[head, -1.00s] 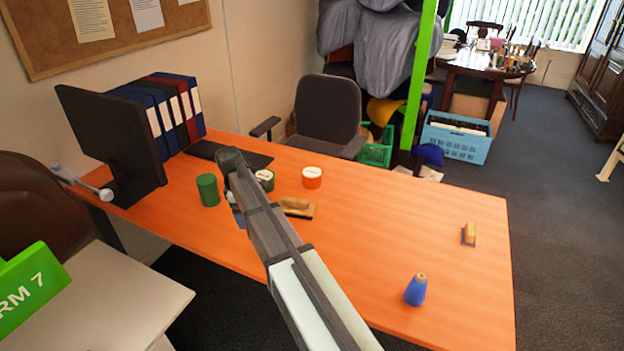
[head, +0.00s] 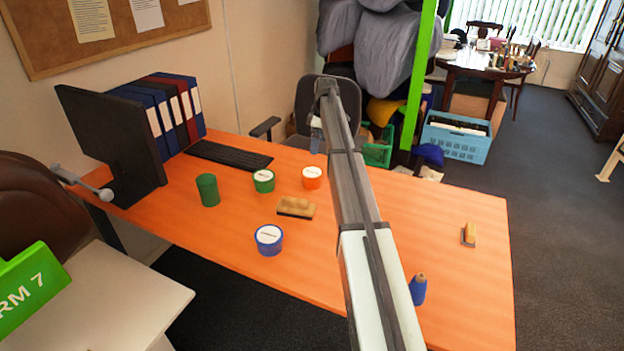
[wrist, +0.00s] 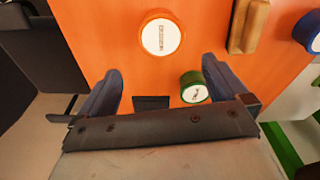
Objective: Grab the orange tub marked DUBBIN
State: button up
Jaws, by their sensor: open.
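The orange tub (head: 312,177) stands on the orange desk, with a white lid on top. It also shows in the wrist view (wrist: 161,36), beyond my fingertips and roughly midway between them; its lid print is too small to read surely. My gripper (head: 317,140) is open and empty, raised at the far side of the desk. In the wrist view its two dark fingers (wrist: 160,68) are wide apart. A green tub with a white lid (head: 264,181) stands left of the orange tub; in the wrist view it (wrist: 194,87) lies near the right finger.
On the desk (head: 440,230) are a dark green canister (head: 208,190), a blue tub (head: 269,240), a wooden brush (head: 296,208), a keyboard (head: 230,155), a blue cone-like item (head: 418,289) and a small brush (head: 469,234). A chair (head: 308,100) stands behind. The desk's right part is mostly clear.

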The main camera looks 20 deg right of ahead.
aim_at(312, 171)
jog(key=f, duration=0.4)
jog(key=a+f, duration=0.1)
jog(key=f, duration=0.4)
jog(key=w+f, duration=0.1)
jog(key=f, duration=0.3)
jog(key=shift+a+f, duration=0.15)
jog(key=shift+a, duration=0.2)
jog(key=shift+c, duration=0.3)
jog(key=c, duration=0.8)
